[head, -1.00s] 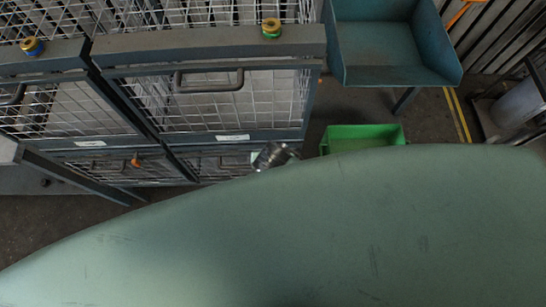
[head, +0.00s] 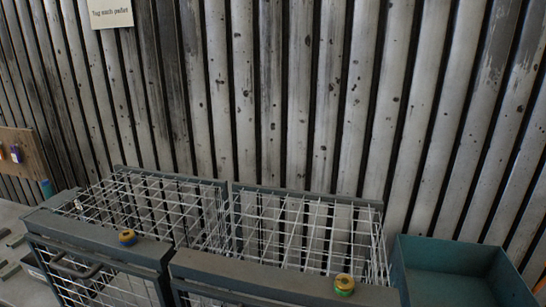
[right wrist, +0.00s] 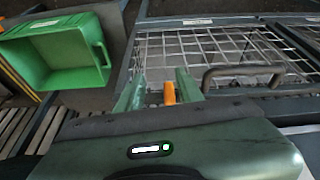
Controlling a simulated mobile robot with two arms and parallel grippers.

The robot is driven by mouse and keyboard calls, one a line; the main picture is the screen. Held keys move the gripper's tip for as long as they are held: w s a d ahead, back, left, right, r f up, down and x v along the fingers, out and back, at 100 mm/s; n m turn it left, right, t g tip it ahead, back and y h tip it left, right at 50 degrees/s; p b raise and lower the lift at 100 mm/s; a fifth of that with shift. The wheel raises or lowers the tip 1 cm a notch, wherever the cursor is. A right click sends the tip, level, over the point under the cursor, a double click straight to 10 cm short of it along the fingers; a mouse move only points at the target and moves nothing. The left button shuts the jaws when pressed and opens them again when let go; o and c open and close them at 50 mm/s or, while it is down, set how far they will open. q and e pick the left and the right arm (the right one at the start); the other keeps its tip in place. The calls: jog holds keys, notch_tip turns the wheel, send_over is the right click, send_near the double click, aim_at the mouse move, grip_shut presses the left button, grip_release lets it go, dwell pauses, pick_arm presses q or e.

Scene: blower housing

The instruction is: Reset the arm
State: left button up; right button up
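My right gripper (right wrist: 158,92) shows in the right wrist view. Its two green fingers stand apart with a gap between them, and it looks empty. A small orange piece (right wrist: 169,93) shows in that gap; I cannot tell how far beyond the fingers it is. Past the fingers is a wire mesh cage door with a dark handle (right wrist: 243,76). My left gripper is not in view, and neither arm shows in the head view.
Wire mesh cages (head: 300,225) stand against a ribbed metal wall (head: 300,90). A teal bin (head: 450,258) is at right. A green crate (right wrist: 58,50) lies left of my right gripper.

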jog(key=s+d+f+n+g+b, duration=0.1)
jog(key=s+f+b, duration=0.1)
jog(key=f, duration=0.5)
jog(key=s+d+f+n+b, duration=0.1)
jog(key=s+d+f, duration=0.15)
jog(key=f, duration=0.35)
pick_arm(q)
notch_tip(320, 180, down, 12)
jog(key=b, duration=0.8)
pick_arm(e)
jog(key=s+d+f+n+g, duration=0.1)
jog(key=s+d+f, duration=0.3)
jog(key=s+f, duration=0.7)
jog(key=s+d+f+n+y, duration=0.1)
jog(key=s+d+f, duration=0.3)
jog(key=s+f, duration=0.8)
jog(key=shift+d+f+n+g, duration=0.2)
jog(key=shift+f+n+g, duration=0.1)
jog(key=shift+g, duration=0.1)
